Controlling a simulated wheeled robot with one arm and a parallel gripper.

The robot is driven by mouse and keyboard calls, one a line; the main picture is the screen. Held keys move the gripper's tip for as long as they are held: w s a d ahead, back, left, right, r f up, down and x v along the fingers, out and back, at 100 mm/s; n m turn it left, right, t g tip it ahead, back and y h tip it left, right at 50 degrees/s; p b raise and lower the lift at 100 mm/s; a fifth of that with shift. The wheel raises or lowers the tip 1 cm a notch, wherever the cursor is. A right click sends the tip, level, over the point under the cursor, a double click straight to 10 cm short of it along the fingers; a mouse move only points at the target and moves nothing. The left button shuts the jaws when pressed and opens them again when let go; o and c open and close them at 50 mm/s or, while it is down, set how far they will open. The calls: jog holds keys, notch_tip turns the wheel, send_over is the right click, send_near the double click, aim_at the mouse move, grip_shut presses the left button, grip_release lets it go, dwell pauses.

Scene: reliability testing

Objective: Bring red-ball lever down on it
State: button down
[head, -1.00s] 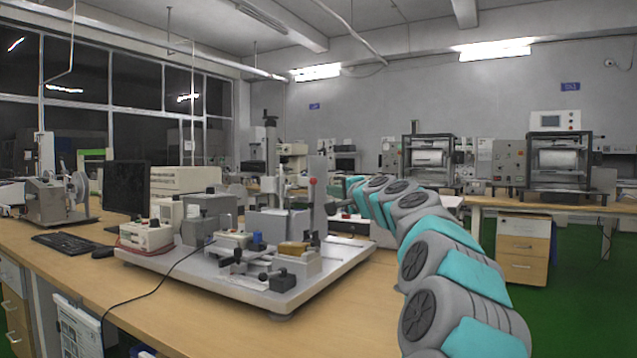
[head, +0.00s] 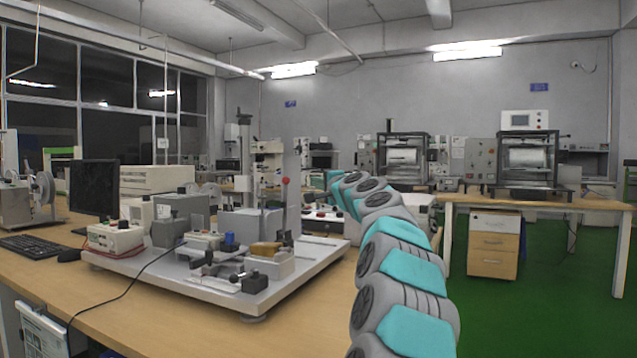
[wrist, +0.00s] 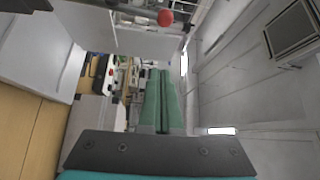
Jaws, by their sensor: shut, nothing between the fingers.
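The red ball (head: 285,181) tops a thin upright lever on the test rig in the head view. It also shows in the wrist view as a red ball (wrist: 166,18) at the top edge. A tan block (head: 265,248) sits on a grey holder low in front of the lever. My gripper (wrist: 160,73) shows in the wrist view as two green fingers pressed together, with nothing between them. The fingertips appear apart from the ball, below it in that picture. In the head view, my arm reaches to just right of the lever; the fingers cannot be made out there.
The rig's pale base plate (head: 200,285) lies on a wooden bench (head: 300,325). Grey boxes, a tall column (head: 245,160) and small clamps crowd it. A black cable (head: 125,290) crosses the bench front. A monitor (head: 94,187) stands left. Green floor (head: 540,310) is open at right.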

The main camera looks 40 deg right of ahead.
aim_at(285, 207)
jog(key=w+a, duration=0.2)
jog(key=w, duration=0.4)
jog(key=shift+p, duration=0.45)
dwell(0.5)
jog(key=shift+w+a, duration=0.1)
jog(key=shift+a+n+b, duration=0.3)
jog(key=shift+b, duration=0.7)
